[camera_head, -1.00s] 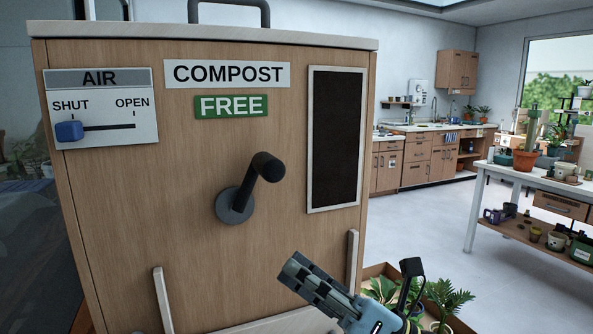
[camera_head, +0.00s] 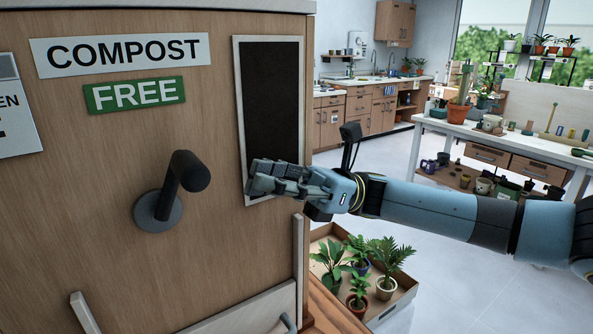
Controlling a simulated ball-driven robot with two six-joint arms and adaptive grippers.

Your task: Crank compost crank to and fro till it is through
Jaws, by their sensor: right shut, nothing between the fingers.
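The compost crank (camera_head: 176,190) is a dark grey handle on a round hub, on the front of the wooden compost box (camera_head: 75,200). Its arm points up and to the right from the hub. A green sign (camera_head: 135,94) on the box reads FREE, under a COMPOST sign (camera_head: 124,54). My right gripper (camera_head: 254,178) is shut and empty. It is to the right of the crank, apart from it, in front of the lower part of the dark panel (camera_head: 270,100). My left gripper is not in view.
A wooden tray (camera_head: 396,306) of potted plants (camera_head: 359,286) stands low, right of the box, below my right arm. A white table (camera_head: 500,140) with pots stands farther right. Part of the air slider panel (camera_head: 16,120) shows at the left edge. Floor between is open.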

